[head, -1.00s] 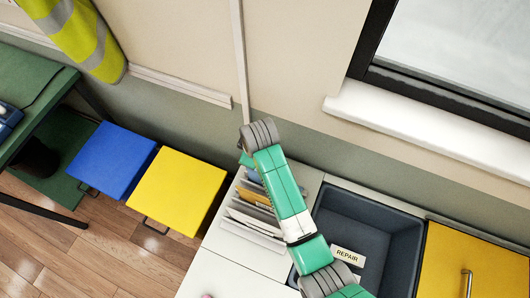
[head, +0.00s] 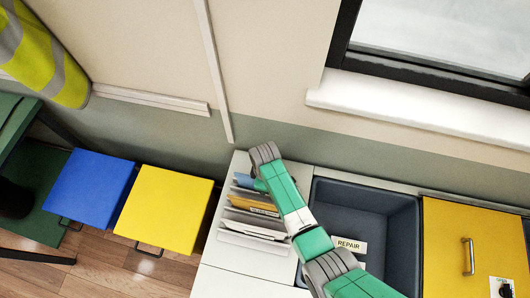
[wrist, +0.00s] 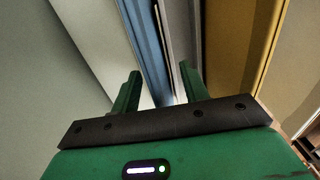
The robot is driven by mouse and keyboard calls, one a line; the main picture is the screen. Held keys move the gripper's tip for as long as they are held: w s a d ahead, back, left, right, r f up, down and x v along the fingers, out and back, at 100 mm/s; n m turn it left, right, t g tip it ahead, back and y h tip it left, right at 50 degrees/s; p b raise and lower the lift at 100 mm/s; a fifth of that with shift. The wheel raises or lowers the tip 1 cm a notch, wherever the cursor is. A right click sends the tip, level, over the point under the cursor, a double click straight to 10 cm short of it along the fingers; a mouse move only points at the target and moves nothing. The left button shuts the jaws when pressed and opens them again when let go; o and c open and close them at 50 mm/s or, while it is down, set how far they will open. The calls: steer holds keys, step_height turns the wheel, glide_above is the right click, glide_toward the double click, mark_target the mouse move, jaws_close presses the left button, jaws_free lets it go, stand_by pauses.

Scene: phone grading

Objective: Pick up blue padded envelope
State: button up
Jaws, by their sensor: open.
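The blue padded envelope (head: 243,181) stands on edge at the back of a white rack (head: 253,242), partly hidden by my arm in the head view. In the wrist view a blue upright edge (wrist: 147,45), which looks like this envelope, runs down between my fingers. My gripper (wrist: 160,80) is open, with its two green fingers apart on either side of the blue edge and a grey-white slab beside it. I cannot tell whether either finger touches. In the head view my gripper is mostly hidden behind my arm.
Tan and white envelopes (head: 252,205) stand in front in the rack. A dark grey bin (head: 385,205) labelled REPAIR is to the right, then a yellow cabinet (head: 470,245). Yellow (head: 165,210) and blue (head: 90,188) cabinets stand left. The wall is close behind.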

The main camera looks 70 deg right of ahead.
steer(key=shift+f, duration=0.15)
steer(key=shift+c, duration=0.5)
jaws_close()
